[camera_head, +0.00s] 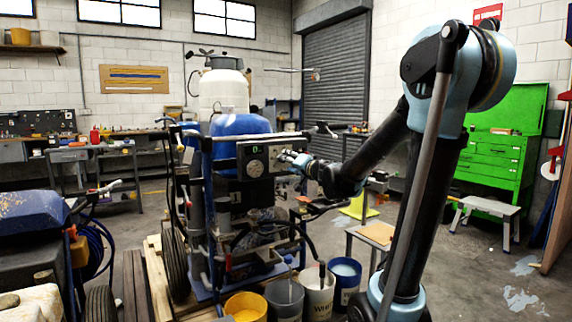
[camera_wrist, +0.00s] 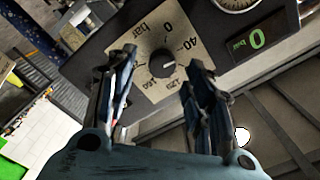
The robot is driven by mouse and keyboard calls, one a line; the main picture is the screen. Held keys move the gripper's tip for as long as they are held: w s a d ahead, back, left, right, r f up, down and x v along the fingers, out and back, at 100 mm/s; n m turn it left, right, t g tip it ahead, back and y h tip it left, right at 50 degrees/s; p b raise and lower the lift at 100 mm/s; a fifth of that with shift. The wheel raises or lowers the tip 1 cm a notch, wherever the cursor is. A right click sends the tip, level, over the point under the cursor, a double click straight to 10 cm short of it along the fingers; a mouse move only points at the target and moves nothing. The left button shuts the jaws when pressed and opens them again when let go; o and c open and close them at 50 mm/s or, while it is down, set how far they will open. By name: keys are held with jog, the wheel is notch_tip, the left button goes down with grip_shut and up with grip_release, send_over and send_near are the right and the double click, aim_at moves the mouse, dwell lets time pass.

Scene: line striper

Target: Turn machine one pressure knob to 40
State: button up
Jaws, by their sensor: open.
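The pressure knob (camera_wrist: 160,63) is a dark round knob on a beige dial plate (camera_wrist: 148,88) marked bar, 0, 40, 120 and 160. In the wrist view a small pale mark shows on the knob's right side, but its exact setting is hard to read. A green display (camera_wrist: 257,40) beside the plate reads 0 bar. My gripper (camera_wrist: 163,60) is open, one finger on each side of the knob; I cannot tell if they touch it. In the head view my gripper (camera_head: 296,160) is at the machine's control panel (camera_head: 244,164) and hides the knob.
The line striper carries a white and blue tank (camera_head: 240,122). Several paint buckets, including a yellow one (camera_head: 246,307), stand below it. A small stool (camera_head: 487,207) and a green tool cabinet (camera_head: 498,165) stand at the right. Open floor lies at the lower right.

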jog(key=v, duration=0.8)
jog(key=shift+s+d, duration=0.15)
jog(key=shift+d, duration=0.1)
jog(key=shift+f, duration=0.1)
jog(key=v, duration=0.5)
jog(key=x, duration=1.7)
jog(key=shift+m, duration=0.4)
jog(key=shift+a, duration=0.1)
jog(key=shift+c, duration=0.6)
jog(key=shift+s, duration=0.1)
jog(key=c, duration=1)
